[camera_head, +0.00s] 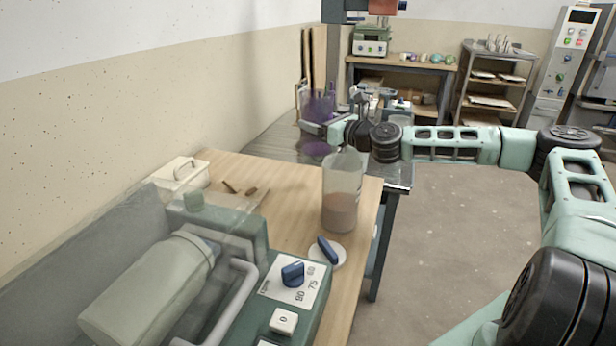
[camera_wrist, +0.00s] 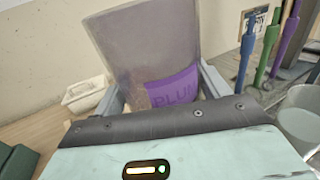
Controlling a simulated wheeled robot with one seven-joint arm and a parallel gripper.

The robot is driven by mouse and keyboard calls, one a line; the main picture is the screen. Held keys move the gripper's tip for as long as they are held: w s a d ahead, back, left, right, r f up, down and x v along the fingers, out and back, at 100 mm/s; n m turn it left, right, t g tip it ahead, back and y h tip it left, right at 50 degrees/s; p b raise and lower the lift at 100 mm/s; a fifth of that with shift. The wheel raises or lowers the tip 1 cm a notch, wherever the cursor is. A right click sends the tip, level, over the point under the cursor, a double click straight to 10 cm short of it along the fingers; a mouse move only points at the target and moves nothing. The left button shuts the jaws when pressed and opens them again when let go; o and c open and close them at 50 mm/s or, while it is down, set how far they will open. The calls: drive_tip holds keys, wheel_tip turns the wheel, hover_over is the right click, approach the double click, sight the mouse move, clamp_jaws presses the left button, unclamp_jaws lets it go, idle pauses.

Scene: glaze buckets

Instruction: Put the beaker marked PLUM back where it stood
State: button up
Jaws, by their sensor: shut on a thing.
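The beaker marked PLUM (camera_wrist: 140,45) fills the middle of the wrist view, with a purple label that reads "PLU" and a partly hidden last letter. It leans slightly in that picture. My gripper (camera_wrist: 160,92) is shut around it, one finger on each side. In the head view the purple-tinted beaker (camera_head: 319,102) is at the end of my arm, over the metal-topped table. My gripper (camera_head: 322,129) partly hides it there. A purple patch shows below it, and I cannot tell whether the beaker's base touches anything.
A clear beaker with brownish contents (camera_head: 341,208) stands near the wooden table's right edge. A white disc with a blue handle (camera_head: 327,252) lies in front. A green machine (camera_head: 240,290) fills the front. Coloured-handled tools (camera_wrist: 266,45) hang right in the wrist view.

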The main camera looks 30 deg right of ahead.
sight(318, 152)
wheel_tip(318, 152, down, 9)
drive_tip(key=shift+f, duration=0.15)
idle(0.4)
drive_tip(key=shift+f+b, duration=0.15)
drive_tip(key=shift+b, duration=0.15)
drive_tip(key=o, duration=1.4)
drive_tip(key=shift+s+r, duration=0.1)
drive_tip(key=shift+r, duration=0.1)
drive_tip(key=v, duration=1.1)
drive_tip(key=shift+s+d+f+b, duration=0.1)
drive_tip(key=shift+s+f+b, duration=0.05)
drive_tip(key=shift+s+b, duration=0.25)
